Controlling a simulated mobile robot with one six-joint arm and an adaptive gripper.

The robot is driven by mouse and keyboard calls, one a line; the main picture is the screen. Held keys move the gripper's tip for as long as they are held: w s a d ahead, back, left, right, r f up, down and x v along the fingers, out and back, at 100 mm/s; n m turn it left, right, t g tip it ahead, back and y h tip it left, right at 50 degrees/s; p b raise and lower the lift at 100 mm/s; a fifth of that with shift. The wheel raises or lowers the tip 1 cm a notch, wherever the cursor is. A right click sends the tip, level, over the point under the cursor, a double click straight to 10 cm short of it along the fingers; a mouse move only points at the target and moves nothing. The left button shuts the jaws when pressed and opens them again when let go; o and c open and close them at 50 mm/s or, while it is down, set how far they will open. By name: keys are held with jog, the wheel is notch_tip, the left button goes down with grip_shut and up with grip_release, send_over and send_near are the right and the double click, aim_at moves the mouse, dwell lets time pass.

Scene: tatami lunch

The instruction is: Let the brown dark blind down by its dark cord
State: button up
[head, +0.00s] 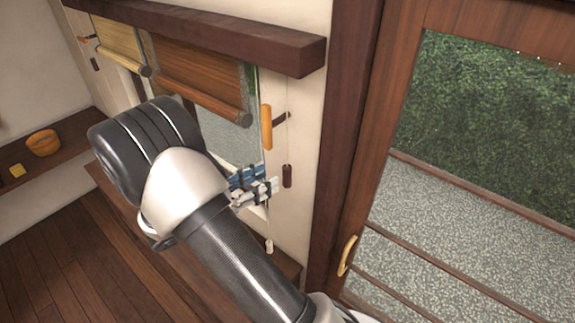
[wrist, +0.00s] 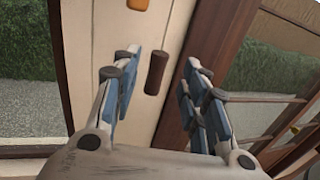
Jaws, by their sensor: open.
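The brown dark blind (head: 200,82) hangs partly lowered over the window, with a wooden bar along its bottom edge. A thin cord hangs to its right and ends in a dark brown pull (head: 287,176) against the pale wall. The pull also shows in the wrist view (wrist: 155,74), upright between my spread fingers and beyond them. My gripper (head: 258,185) is open and empty, just left of the pull in the head view. I see no contact between the fingers and the pull. The cord itself is too thin to make out in the wrist view.
A lighter tan blind (head: 120,45) hangs at the left. An orange wall piece (head: 266,126) sits up and left of the pull, and a pale pull (head: 269,245) hangs lower. The dark door frame (head: 345,130) stands close on the right. A wooden beam (head: 210,35) runs above.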

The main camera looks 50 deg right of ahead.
aim_at(289, 166)
jog(key=d, duration=0.2)
jog(key=s+d, duration=0.1)
jog(key=d, duration=0.2)
jog(key=d+p, duration=0.1)
jog(key=d, duration=0.2)
jog(key=shift+s, duration=0.25)
grip_shut()
jog(key=shift+d+f, duration=0.1)
jog(key=shift+d, duration=0.1)
dwell(0.5)
